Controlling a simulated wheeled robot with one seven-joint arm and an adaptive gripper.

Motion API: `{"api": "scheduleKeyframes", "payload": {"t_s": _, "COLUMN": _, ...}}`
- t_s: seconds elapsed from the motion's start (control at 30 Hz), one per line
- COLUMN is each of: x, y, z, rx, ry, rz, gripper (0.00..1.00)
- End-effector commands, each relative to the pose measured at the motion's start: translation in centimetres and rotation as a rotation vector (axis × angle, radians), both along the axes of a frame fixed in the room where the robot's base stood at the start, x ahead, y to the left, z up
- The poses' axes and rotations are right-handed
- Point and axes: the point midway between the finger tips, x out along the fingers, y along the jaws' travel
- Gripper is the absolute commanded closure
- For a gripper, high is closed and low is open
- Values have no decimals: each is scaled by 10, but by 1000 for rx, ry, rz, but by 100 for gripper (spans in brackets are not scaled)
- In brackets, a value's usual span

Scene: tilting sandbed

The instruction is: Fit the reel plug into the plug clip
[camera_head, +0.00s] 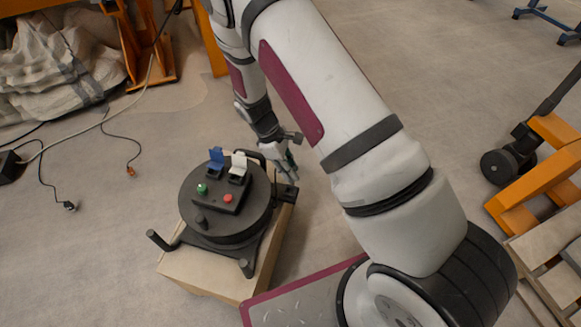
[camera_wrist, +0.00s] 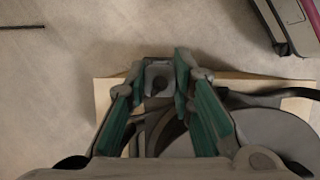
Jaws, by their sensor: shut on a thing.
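The dark cable reel (camera_head: 226,218) stands upright on a box, with blue and white socket lids, a green button and a red button on top. My gripper (camera_head: 289,163) is at the reel's right rear side, pointing down. In the wrist view the green fingers (camera_wrist: 166,80) are closed on a grey piece with a dark round middle, which I take as the reel plug (camera_wrist: 158,77). A small black block at the reel's right edge, perhaps the plug clip (camera_head: 285,195), lies just below my gripper. Whether plug and clip touch I cannot tell.
The pale box (camera_head: 225,276) under the reel sits on open floor. Loose cables with plug ends (camera_head: 70,206) lie at the left by a white sack (camera_head: 60,65). An orange frame with a black wheel (camera_head: 497,166) stands at the right.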

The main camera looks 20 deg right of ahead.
Motion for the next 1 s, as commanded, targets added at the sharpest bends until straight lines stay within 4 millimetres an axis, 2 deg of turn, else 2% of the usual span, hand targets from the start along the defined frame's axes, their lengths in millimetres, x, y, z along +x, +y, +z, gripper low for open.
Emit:
{"api": "scheduleKeyframes", "payload": {"t_s": 0.6, "x": 0, "y": 0, "z": -42, "rx": -1, "ry": 1, "rz": -2, "gripper": 100}}
{"api": "scheduleKeyframes", "payload": {"t_s": 1.0, "x": 0, "y": 0, "z": -44, "rx": 0, "ry": -1, "rz": -2, "gripper": 100}}
